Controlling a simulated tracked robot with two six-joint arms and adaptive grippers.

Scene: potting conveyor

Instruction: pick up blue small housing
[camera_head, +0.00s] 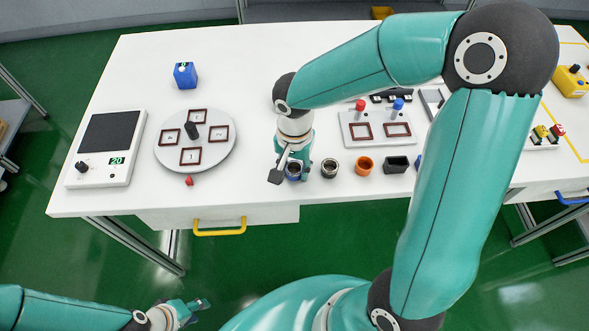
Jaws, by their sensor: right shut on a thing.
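The blue small housing (293,178) stands at the left end of a row near the table's front edge. Only its lower blue part and dark opening show below my gripper. My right gripper (285,174) reaches down over it from above and is shut on it; the fingers hide part of it. I cannot tell whether it is clear of the table. My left gripper (192,308) hangs low at the bottom left, off the table and far from the housing; its finger opening is unclear.
To the right of the housing stand a dark metallic cup (330,168), an orange cup (364,165) and a black box (397,165). A fixture plate (346,125) lies behind them. At left are a round turntable (167,153), a scale (73,169) and a blue box (185,75).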

